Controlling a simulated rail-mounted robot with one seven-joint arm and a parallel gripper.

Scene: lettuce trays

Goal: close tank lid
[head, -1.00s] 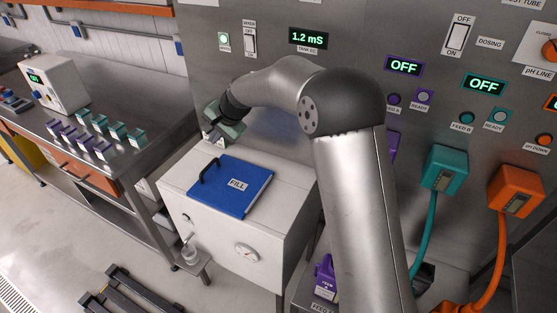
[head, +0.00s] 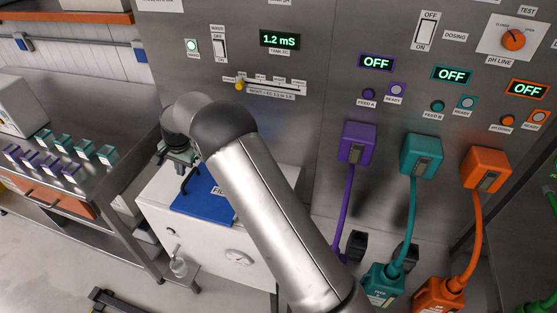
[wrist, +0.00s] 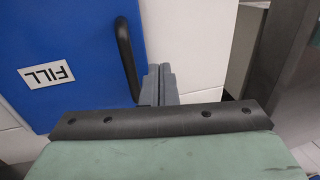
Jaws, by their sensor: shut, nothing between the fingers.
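The blue tank lid (head: 203,208) lies flat on top of the white tank (head: 205,245); the arm covers part of it in the head view. Its FILL label and blue face (wrist: 60,30) show in the wrist view. The lid's black handle (head: 187,181) stands near its left edge; it also shows in the wrist view (wrist: 125,60). My gripper (wrist: 160,72) is shut and empty, just beside the handle at the lid's edge, over the white tank top. In the head view my gripper (head: 182,160) is partly hidden by the arm.
A steel bench (head: 105,125) with several small coloured boxes is at the left. The control panel (head: 300,110) rises behind the tank. Purple (head: 357,143), teal (head: 421,153) and orange (head: 484,168) connectors with hoses stand at the right.

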